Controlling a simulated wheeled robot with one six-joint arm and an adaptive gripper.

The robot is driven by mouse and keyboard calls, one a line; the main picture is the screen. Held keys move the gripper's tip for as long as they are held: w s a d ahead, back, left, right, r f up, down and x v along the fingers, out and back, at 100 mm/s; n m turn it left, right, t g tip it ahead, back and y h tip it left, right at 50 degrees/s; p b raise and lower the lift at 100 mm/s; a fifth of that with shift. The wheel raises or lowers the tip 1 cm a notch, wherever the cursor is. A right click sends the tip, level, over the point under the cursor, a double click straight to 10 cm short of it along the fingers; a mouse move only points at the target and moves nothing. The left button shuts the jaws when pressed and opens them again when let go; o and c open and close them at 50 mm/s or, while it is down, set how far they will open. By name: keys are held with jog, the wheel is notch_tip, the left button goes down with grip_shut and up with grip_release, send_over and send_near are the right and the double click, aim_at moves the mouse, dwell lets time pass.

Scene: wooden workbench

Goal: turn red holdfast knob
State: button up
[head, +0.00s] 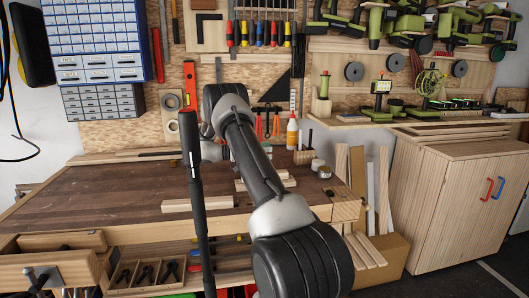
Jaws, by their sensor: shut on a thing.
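The wooden workbench (110,195) stands in front of me, with a dark brown top. My arm rises from the lower right and bends over the bench; its far end is behind its own links. I do not see my gripper's fingers, nor what is between them. I cannot pick out the red holdfast knob; the part of the bench behind my arm is hidden.
Wooden pieces (198,204) lie along the bench's front. A glue bottle (292,133) and small round containers (318,167) stand at the right. An open drawer (50,270) juts out at lower left. A wooden cabinet (450,205) stands right. The bench top's left is clear.

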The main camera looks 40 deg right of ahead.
jog(key=shift+m+g+y, duration=1)
jog(key=shift+g, duration=0.2)
jog(key=shift+r, duration=0.1)
jog(key=o, duration=1)
jog(key=shift+o, duration=0.2)
notch_tip(320, 180, up, 10)
jog(key=shift+d, duration=0.1)
